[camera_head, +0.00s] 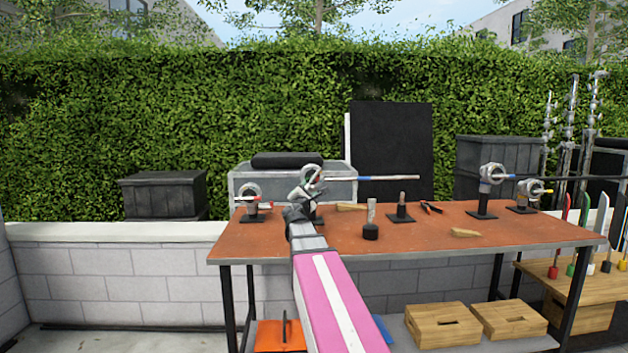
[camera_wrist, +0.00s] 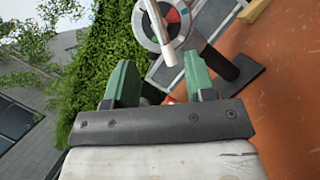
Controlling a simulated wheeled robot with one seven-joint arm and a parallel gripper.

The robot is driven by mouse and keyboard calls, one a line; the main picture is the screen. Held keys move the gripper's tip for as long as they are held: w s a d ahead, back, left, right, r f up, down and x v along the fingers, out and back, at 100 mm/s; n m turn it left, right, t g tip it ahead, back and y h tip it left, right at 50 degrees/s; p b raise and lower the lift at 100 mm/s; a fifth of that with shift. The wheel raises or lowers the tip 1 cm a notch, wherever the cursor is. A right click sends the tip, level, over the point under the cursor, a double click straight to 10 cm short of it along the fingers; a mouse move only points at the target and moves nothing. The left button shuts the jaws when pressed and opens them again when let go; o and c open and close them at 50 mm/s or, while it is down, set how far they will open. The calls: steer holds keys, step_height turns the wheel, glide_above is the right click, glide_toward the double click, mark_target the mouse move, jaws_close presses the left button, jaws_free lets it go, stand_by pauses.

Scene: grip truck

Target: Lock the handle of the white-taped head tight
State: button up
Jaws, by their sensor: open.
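My gripper (camera_head: 297,211) is at the middle grip head (camera_head: 312,178) on the table, and its arm hides part of the head's stand. In the wrist view my gripper (camera_wrist: 158,62) has its two green fingers apart, with nothing held between them. The same round metal head (camera_wrist: 171,22) shows just beyond the fingertips, with a red and grey face. A pale, bar-like handle (camera_wrist: 164,40) slants across the head, its lower end near the gap between the fingers. I cannot make out white tape clearly on any head.
The orange-brown table (camera_head: 400,235) also carries a left head (camera_head: 251,192), a right head (camera_head: 492,175) and a yellow-marked head (camera_head: 528,195). A long rod (camera_head: 385,178) reaches right from the middle head.

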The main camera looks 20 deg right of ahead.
mark_target(312, 181)
steer(key=x, duration=1)
steer(key=shift+w, duration=0.15)
steer(key=shift+c, duration=0.4)
